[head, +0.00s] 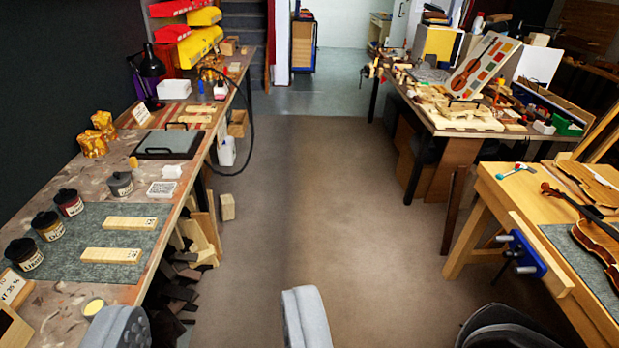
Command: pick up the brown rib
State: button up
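I cannot single out a brown rib with certainty. Two pale wooden pieces with small labels, one farther back (131,223) and one nearer (111,255), lie flat and apart on the grey felt mat (60,262) of the left bench. A violin (598,244) and an open violin body (590,184) lie on the right bench, partly cut off by the picture edge. My gripper (212,324) shows as two grey fingers at the bottom edge, spread wide apart with nothing seen between them. It appears apart from all of these pieces.
Labelled jars (50,226) line the left bench, with a grey pad (168,145) behind. Dark wood offcuts (178,285) lie under that bench. A blue vise (524,256) juts from the right bench. A cluttered bench (455,120) stands back right. The middle floor (330,215) is clear.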

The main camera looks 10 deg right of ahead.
aim_at(509, 99)
jog(key=z, duration=0.1)
jog(key=i, duration=2.5)
jog(key=z, duration=0.25)
jog(key=i, duration=1.25)
jog(key=z, duration=0.6)
jog(key=i, duration=1.35)
jog(key=z, duration=0.9)
jog(key=i, duration=1.85)
jog(key=z, duration=0.4)
